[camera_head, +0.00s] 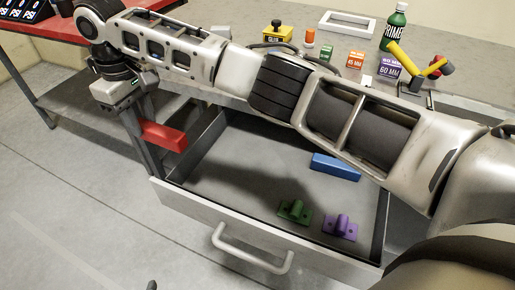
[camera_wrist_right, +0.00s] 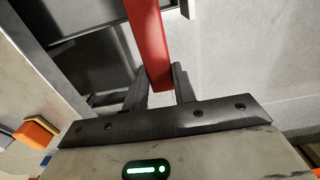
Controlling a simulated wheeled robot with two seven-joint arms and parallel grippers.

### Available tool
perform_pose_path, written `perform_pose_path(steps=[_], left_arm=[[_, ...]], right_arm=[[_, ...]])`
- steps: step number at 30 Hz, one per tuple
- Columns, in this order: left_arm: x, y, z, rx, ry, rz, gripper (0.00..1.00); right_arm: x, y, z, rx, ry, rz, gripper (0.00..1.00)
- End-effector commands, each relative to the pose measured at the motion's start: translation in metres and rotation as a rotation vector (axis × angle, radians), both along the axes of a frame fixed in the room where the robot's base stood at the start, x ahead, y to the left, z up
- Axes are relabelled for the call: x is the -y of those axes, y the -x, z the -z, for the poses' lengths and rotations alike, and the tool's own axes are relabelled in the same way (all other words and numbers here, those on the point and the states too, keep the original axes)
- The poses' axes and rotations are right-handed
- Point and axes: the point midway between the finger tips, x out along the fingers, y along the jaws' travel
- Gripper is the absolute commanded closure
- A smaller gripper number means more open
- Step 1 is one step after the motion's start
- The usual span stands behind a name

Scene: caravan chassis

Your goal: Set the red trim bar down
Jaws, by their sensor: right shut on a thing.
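The red trim bar (camera_head: 163,135) is in my right gripper (camera_head: 141,122), over the left side wall of the open drawer (camera_head: 270,229). In the right wrist view the red bar (camera_wrist_right: 149,42) sits between the two dark fingers of the right gripper (camera_wrist_right: 160,88), which is shut on it. The bar is held in the air and its far end runs out of the top of that view. Inside the drawer lie a blue bar (camera_head: 336,166), a green bracket (camera_head: 294,212) and a purple bracket (camera_head: 340,227). My left gripper is not in view.
The grey worktop (camera_head: 240,20) behind carries a yellow box (camera_head: 278,34), a green bottle (camera_head: 395,27), a white frame (camera_head: 347,24), and a yellow-handled hammer (camera_head: 405,60). A red-topped table (camera_head: 45,32) stands at left. The drawer floor's left and middle are bare.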

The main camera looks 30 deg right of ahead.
Motion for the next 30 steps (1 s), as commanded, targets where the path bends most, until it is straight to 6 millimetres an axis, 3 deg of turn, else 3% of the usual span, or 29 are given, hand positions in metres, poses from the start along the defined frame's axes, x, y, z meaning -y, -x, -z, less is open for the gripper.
perform_pose_path(steps=[12,15,27,30], left_arm=[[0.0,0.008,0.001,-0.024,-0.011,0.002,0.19],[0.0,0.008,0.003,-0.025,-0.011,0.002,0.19],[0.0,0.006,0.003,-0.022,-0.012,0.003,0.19],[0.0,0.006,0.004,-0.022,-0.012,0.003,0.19]], right_arm=[[0.083,0.043,0.04,-0.003,0.005,0.004,0.98],[0.096,0.05,0.062,-0.006,0.004,0.004,0.98],[0.124,0.065,0.101,-0.003,0.004,0.003,0.98],[0.122,0.064,0.117,-0.003,0.002,0.002,0.98]])
